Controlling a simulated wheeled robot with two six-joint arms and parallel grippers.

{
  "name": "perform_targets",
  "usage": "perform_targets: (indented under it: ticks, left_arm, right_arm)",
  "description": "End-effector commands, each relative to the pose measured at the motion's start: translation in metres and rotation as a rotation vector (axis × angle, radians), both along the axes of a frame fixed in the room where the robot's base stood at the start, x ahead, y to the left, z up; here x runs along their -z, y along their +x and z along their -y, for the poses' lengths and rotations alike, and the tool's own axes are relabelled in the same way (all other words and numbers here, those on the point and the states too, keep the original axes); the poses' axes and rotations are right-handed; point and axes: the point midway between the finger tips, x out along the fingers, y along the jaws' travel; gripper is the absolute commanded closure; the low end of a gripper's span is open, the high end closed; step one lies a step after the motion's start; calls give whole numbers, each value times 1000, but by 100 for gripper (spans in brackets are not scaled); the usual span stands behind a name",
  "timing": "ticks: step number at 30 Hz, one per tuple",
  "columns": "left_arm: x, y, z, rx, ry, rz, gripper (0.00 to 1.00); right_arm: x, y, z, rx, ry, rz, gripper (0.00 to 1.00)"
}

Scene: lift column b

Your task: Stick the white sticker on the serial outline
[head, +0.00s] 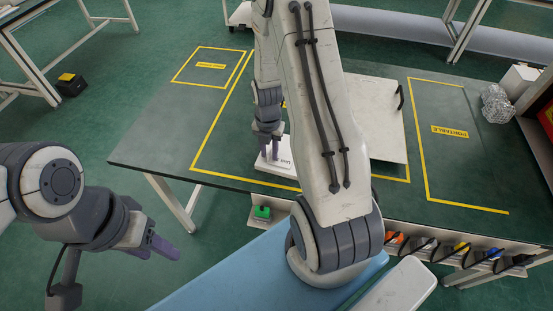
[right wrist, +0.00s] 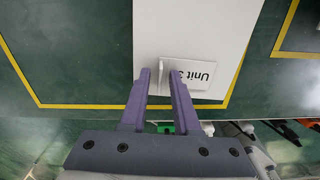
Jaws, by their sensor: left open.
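A small white plate marked "Unit" (head: 284,159) is under my right gripper (head: 268,140), partly hidden by it. In the right wrist view the plate (right wrist: 203,74) lies by a large white panel (right wrist: 195,25); a thin upright white tab (right wrist: 160,70) stands between the fingertips. My right gripper (right wrist: 160,80) shows a gap between its purple fingers, with no clear contact on the tab. I cannot tell whether plate or tab is the sticker. I cannot make out a serial outline. My left gripper (head: 160,245) is open and empty, left of the table.
The dark green table (head: 150,145) has yellow outlines; the right one has a "PORTABLE" label (head: 450,131), the far left label (head: 211,66) is unreadable. A white panel with a black handle (head: 375,100) is partly behind my right arm. Coloured items in bins (head: 460,248) line the front edge.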

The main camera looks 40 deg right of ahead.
Motion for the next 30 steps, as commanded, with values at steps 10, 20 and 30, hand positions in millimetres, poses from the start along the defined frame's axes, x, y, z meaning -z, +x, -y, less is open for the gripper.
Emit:
perform_targets:
  ticks: [10, 20, 30]
  left_arm:
    - [-2, 0, 0, 0, 0, 0, 50]
    - [-19, 0, 0, 0, 0, 0, 50]
    - [-37, 0, 0, 0, 0, 0, 50]
  right_arm:
    - [-2, 0, 0, 0, 0, 0, 100]
    - [-21, 0, 0, 0, 0, 0, 100]
    - [-42, 0, 0, 0, 0, 0, 100]
